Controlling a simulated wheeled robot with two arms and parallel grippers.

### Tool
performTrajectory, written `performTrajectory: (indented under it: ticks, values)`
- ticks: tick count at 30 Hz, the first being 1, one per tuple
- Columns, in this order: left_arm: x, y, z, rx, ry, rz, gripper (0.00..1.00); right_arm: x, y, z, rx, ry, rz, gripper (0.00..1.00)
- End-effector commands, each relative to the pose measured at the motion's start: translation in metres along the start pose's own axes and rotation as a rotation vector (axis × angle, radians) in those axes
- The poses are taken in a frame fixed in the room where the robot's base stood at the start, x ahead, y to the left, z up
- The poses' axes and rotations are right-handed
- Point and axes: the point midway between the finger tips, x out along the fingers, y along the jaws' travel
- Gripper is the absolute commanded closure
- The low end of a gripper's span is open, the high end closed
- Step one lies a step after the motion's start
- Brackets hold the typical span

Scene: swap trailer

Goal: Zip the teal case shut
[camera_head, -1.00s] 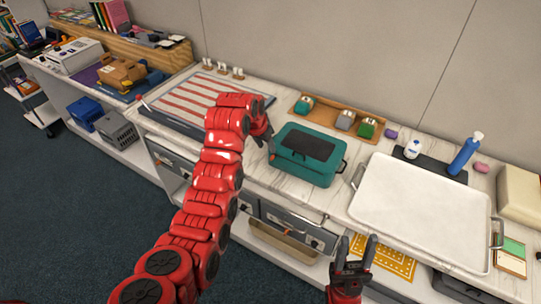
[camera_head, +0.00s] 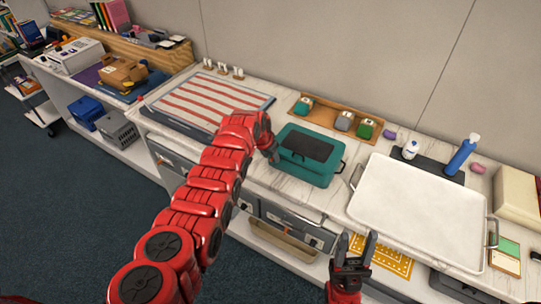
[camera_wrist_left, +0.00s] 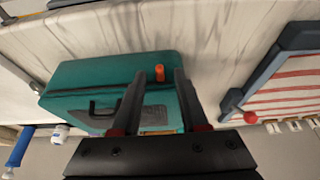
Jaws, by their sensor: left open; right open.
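The teal case (camera_head: 308,155) sits on the white marble counter, with a dark panel on its lid. In the left wrist view the teal case (camera_wrist_left: 85,75) shows a black handle and a small orange tab (camera_wrist_left: 160,73), likely the zip pull, near one edge. My left gripper (camera_head: 272,157) is beside the left end of the case. In the left wrist view its open fingers (camera_wrist_left: 158,85) reach over the case, with the orange tab between them in the picture; I cannot tell if they touch. My right gripper (camera_head: 355,250) is open and empty, in front of the counter.
A large white tray (camera_head: 420,205) with handles is right of the case. A red-striped board (camera_head: 215,100) is on the left. A wooden caddy (camera_head: 326,112) with small containers stands behind. A blue bottle (camera_head: 461,155) and white bottle (camera_head: 410,149) are behind the tray.

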Motion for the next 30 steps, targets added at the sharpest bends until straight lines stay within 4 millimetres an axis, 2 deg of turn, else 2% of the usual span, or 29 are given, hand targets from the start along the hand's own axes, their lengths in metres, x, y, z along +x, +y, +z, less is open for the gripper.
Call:
performTrajectory:
  ticks: [8,15,30]
  values:
    - [0.0004,0.0,0.0005,0.0,-0.001,0.0,0.58,0.0,0.0,0.0,0.0,0.0,0.0,0.5]
    - [0.0003,-0.0001,0.0005,0.0,-0.001,0.0,1.0,0.0,0.0,0.0,0.0,0.0,0.0,0.5]
    - [0.0002,-0.0002,0.0006,-0.001,-0.002,0.0,1.0,0.0,0.0,0.0,0.0,0.0,0.0,0.5]
